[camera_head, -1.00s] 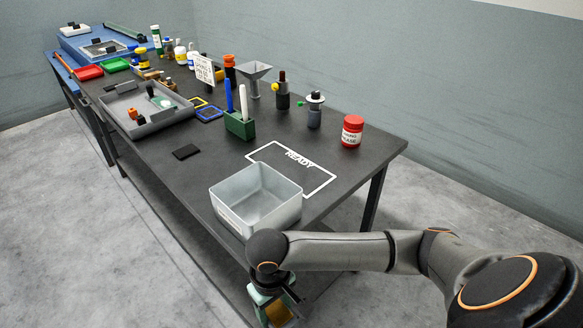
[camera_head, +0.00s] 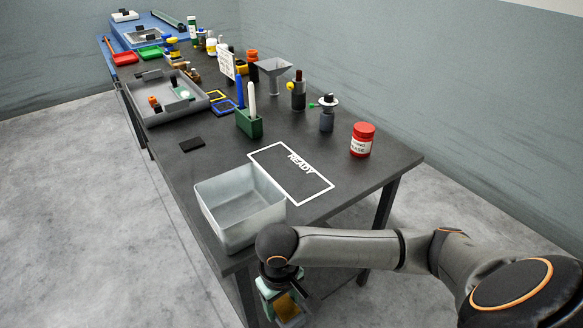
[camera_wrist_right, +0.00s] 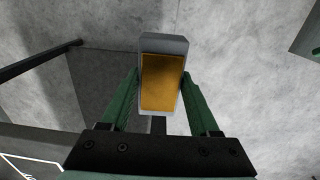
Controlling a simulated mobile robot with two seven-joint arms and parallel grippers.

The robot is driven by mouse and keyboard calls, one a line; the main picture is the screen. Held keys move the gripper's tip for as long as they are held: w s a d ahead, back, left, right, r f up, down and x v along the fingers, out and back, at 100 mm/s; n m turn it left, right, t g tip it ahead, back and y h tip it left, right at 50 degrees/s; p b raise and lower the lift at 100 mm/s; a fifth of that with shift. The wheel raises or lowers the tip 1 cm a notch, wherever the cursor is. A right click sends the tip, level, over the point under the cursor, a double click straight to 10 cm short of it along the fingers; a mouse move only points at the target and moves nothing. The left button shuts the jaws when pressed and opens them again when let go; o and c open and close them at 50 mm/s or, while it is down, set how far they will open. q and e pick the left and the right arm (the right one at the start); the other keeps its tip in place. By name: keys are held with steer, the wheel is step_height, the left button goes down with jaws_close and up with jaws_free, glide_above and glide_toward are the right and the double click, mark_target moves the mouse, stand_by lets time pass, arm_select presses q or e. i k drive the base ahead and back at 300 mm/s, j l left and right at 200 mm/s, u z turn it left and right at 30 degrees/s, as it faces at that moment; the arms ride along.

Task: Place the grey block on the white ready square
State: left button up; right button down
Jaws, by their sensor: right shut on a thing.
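The white ready square (camera_head: 284,181) is a white outline marked READY on the dark table, behind and right of the grey bin. My right gripper (camera_head: 284,297) is below the front edge of the table, beside the table rather than over it. It is shut on a grey block (camera_wrist_right: 165,43) with an amber face, which shows between the green fingers in the right wrist view (camera_wrist_right: 160,90). In the head view the block is partly hidden by the gripper. The ready square is empty. My left gripper is not in view.
An open grey bin (camera_head: 217,232) stands at the near table corner, close to my right wrist. A red jar (camera_head: 362,140) stands beyond the ready square. A green pen holder (camera_head: 249,124) and a small black pad (camera_head: 192,144) lie to its left. Bare floor surrounds the table.

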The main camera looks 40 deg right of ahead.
mark_target(310, 175)
steer(key=l+u, duration=0.15)
steer(key=l, duration=0.3)
steer(key=k+l+u, duration=0.1)
steer(key=l, duration=0.35)
steer(key=k+l+u, duration=0.15)
steer(key=l, duration=0.35)
steer(key=l+u, duration=0.15)
steer(key=l, duration=0.3)
steer(key=k+l+u, duration=0.1)
steer(key=l, duration=0.3)
steer(key=k+l+u, duration=0.15)
steer(key=l, duration=0.25)
steer(key=k+l+u, duration=0.15)
steer(key=l, duration=0.25)
steer(key=k+l+u, duration=0.1)
steer(key=k+l, duration=0.2)
steer(key=i+l, duration=0.05)
steer(key=l, duration=0.05)
